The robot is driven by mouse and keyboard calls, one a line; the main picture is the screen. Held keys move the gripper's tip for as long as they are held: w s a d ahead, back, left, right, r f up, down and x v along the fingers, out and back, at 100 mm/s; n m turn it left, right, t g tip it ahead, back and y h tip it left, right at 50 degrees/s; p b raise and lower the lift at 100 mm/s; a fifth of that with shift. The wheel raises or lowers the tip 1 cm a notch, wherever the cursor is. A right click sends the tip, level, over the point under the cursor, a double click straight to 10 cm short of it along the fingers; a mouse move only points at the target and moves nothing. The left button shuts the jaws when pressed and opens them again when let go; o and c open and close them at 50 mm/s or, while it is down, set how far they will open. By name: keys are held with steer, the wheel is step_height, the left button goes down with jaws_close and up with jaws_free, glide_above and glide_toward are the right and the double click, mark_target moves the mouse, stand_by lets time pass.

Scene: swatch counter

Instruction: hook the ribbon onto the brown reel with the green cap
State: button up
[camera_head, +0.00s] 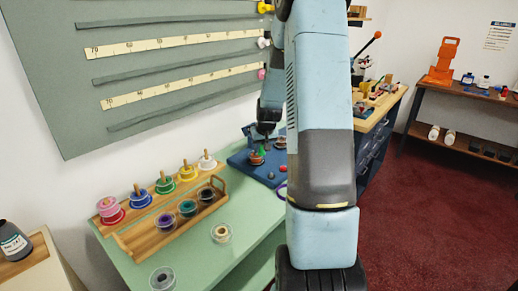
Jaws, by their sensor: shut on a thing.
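The brown reel (257,159) stands on a blue board (238,160) at the far end of the green counter. Its green cap (262,150) shows as a small cone on top. My gripper (264,134) is just above and close to the cap, pointing down; I cannot tell whether they touch. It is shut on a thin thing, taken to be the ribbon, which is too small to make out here. A purple ring-like thing (282,189) shows at the counter's right edge, partly hidden by my arm. My arm also hides the right part of the board.
A wooden rack (137,246) with several coloured spools stands on the green counter (196,263). Two loose spools (221,232) (162,279) lie in front. A small red ball (283,168) and a grey one are on the board. A grey wall panel with rulers (165,43) rises behind.

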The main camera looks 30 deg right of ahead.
steer(key=shift+s+f, duration=0.55)
steer(key=shift+f, duration=0.35)
stand_by(1.6)
steer(key=shift+w+d+r, duration=0.1)
steer(key=shift+w+r, duration=0.25)
steer(key=shift+r, duration=0.45)
steer(key=shift+w+r, duration=0.2)
steer(key=shift+r, duration=1.55)
